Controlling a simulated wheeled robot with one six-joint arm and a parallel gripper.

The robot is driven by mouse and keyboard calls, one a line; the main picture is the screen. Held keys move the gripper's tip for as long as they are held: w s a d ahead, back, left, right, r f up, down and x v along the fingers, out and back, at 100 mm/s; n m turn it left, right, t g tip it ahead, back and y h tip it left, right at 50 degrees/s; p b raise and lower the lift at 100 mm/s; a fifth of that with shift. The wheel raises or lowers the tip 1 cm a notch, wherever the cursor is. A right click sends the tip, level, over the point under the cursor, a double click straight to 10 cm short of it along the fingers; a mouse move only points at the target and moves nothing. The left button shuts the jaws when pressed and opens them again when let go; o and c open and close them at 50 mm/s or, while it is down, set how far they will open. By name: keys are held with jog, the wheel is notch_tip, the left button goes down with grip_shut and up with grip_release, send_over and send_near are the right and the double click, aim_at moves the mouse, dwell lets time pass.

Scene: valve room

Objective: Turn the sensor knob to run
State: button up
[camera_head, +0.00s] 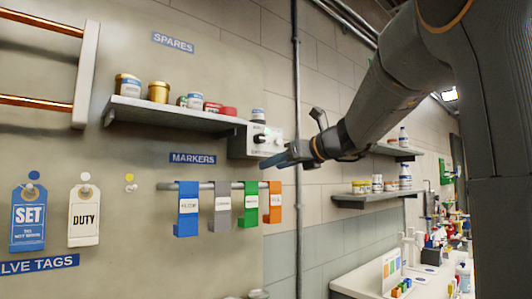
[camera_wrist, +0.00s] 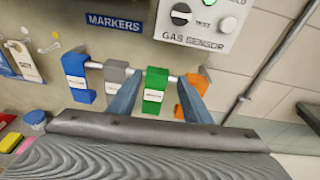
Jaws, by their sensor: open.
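The gas sensor box (camera_wrist: 196,36) is a pale panel at the top of the wrist view, lettered GAS SENSOR and cut off above. A round dark-and-white knob (camera_wrist: 181,14) is on its left and a pale round knob (camera_wrist: 228,24) on its right. I cannot tell which one is the run knob or its setting. In the head view the box (camera_head: 240,145) is on the wall at the shelf's right end. My gripper (camera_head: 266,162) is just in front of and below it, apart from the knobs. In the wrist view my gripper (camera_wrist: 160,80) is open and empty.
Blue (camera_wrist: 76,72), grey (camera_wrist: 113,74), green (camera_wrist: 154,92) and orange (camera_wrist: 184,112) markers hang on a rail below the box. A shelf (camera_head: 170,116) with several jars is left of it. A vertical pipe (camera_head: 297,140) runs to the right.

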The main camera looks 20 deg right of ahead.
aim_at(263, 137)
notch_tip(263, 137, up, 9)
jog(key=d+m+t, duration=0.2)
jog(key=m, duration=0.1)
jog(key=shift+y, duration=0.3)
jog(key=p+x, duration=0.1)
jog(key=x, duration=0.6)
jog(key=shift+s+a+p, duration=0.1)
jog(key=shift+a+p, duration=0.05)
jog(key=shift+p, duration=0.25)
jog(key=c, duration=1.1)
jog(key=shift+o, duration=0.2)
